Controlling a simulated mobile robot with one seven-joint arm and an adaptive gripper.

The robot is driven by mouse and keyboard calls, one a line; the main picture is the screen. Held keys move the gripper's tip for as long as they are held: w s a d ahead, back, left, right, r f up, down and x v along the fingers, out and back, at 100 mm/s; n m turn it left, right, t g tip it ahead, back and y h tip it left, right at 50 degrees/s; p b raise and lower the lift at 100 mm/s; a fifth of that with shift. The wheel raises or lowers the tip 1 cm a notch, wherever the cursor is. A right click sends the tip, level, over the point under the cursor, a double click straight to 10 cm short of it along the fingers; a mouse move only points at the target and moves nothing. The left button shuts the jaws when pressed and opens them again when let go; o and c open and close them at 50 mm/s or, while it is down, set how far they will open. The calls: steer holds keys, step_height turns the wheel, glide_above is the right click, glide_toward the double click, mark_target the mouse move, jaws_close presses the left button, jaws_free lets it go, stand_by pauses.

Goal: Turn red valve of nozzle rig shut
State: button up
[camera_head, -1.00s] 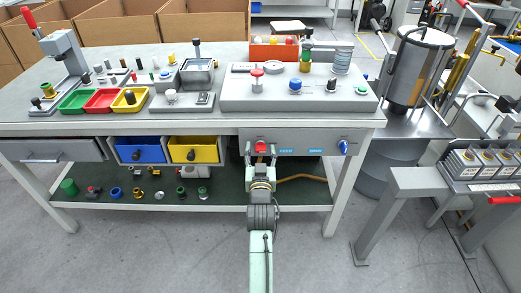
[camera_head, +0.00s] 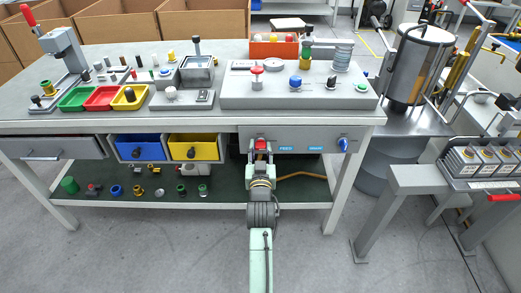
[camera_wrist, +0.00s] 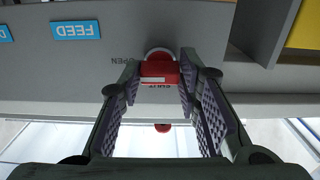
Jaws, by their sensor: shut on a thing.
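The red valve (camera_head: 261,145) is on the grey front panel (camera_head: 310,135) under the bench top, below the nozzle rig (camera_head: 300,94). In the wrist view its red handle (camera_wrist: 159,72) sits in front of a round grey boss, between my two padded fingers. My gripper (camera_head: 260,152) reaches up to the panel from below and is shut on the red handle. The wrist view shows the panel upside down, with "OPEN" left of the handle and another label partly hidden just below it. The handle's exact turn angle is hard to tell.
A blue valve (camera_head: 344,145) is at the panel's right end. Blue FEED label (camera_wrist: 75,30) is beside the red valve. A yellow bin (camera_head: 194,148) and blue bin (camera_head: 140,148) hang to the left. A green lower shelf (camera_head: 235,191) with fittings lies beneath. A bench leg (camera_head: 338,195) stands right.

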steer(key=shift+n, duration=0.3)
steer(key=n, duration=0.3)
steer(key=shift+r+n, duration=0.1)
steer(key=shift+n, duration=0.3)
steer(key=n, duration=0.4)
steer(key=shift+n, duration=0.3)
steer(key=n+p, duration=0.1)
steer(key=n, duration=0.3)
steer(key=shift+n+p, duration=0.55)
steer(key=shift+n, duration=1.65)
steer(key=shift+w, duration=0.1)
steer(key=o, duration=1.1)
steer(key=shift+o, duration=0.2)
